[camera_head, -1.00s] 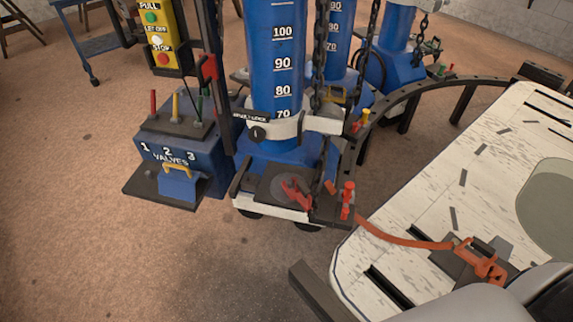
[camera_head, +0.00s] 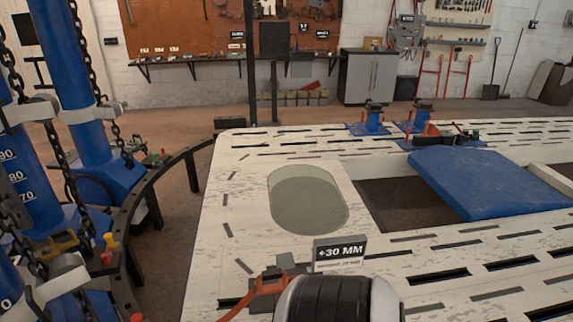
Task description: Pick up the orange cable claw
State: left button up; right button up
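The orange cable claw (camera_head: 268,287) lies near the bottom centre of the head view, on the near part of the pale bench (camera_head: 235,205). An orange strap runs from it down to the left. A dark and grey rounded part, which looks like one of my arm links, covers its right side. Whether anything touches the claw is hidden. No fingers of my left or right gripper show.
A "+30 MM" sign (camera_head: 338,252) stands just behind the claw. Blue towers with chains (camera_head: 97,140) and a curved dark rail (camera_head: 160,180) are at the left. A blue panel (camera_head: 485,182) lies on the bench at the right, beside a dark opening (camera_head: 405,205).

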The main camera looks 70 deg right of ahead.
aim_at(276, 273)
jog(key=z, duration=2.3)
jog(key=j, duration=0.1)
